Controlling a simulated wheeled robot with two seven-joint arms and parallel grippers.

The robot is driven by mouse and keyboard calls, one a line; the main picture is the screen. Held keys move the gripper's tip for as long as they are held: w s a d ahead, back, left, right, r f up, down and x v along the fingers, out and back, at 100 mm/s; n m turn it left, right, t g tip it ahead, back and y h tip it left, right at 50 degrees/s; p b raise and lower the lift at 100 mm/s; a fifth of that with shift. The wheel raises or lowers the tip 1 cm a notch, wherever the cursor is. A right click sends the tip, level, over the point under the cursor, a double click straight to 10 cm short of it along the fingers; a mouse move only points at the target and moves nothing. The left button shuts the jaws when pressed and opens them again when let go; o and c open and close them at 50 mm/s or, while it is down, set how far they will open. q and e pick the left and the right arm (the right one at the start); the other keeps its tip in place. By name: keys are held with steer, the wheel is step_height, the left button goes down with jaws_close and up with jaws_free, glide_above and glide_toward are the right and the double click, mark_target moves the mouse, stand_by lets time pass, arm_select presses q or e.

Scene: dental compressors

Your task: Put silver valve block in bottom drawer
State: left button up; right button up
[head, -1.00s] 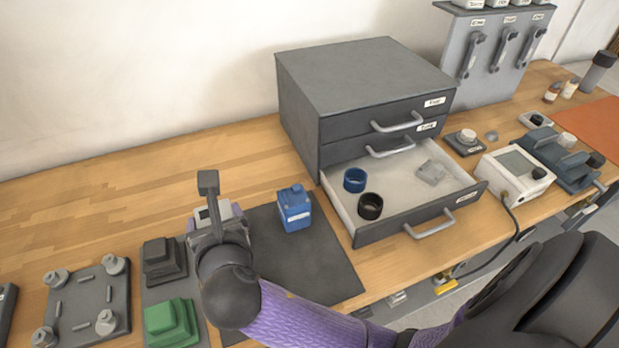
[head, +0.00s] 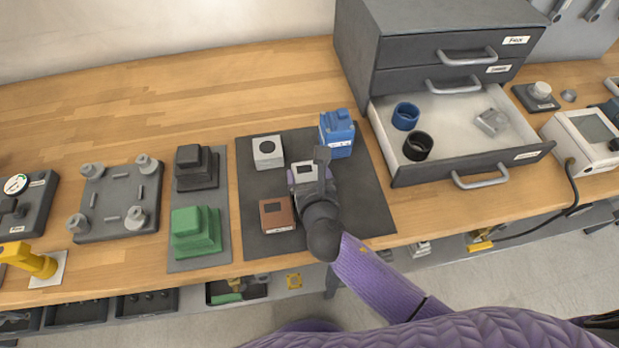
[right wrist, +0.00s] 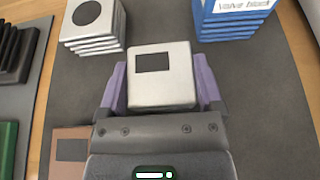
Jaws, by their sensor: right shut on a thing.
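My right gripper (head: 304,175) is shut on a small silver block (head: 305,167) with a dark square on top, over the dark mat (head: 280,137). In the right wrist view its purple fingers press both sides of this silver block (right wrist: 161,88). A second silver block (head: 268,152), with a round dark mark, stands on the mat to the left. A blue block (head: 337,138), labelled "Valve block" in the right wrist view (right wrist: 232,20), stands behind to the right. The bottom drawer (head: 470,163) is pulled open at the right. My left gripper is not in view.
A brown block (head: 277,215) stands on the mat. Two drawers above are shut. A green stepped block (head: 195,232) stands left.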

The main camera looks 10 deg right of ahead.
steer(key=shift+r, duration=0.1)
steer(key=shift+f, duration=0.2)
steer(key=o, duration=1.2)
steer(key=shift+r, duration=0.2)
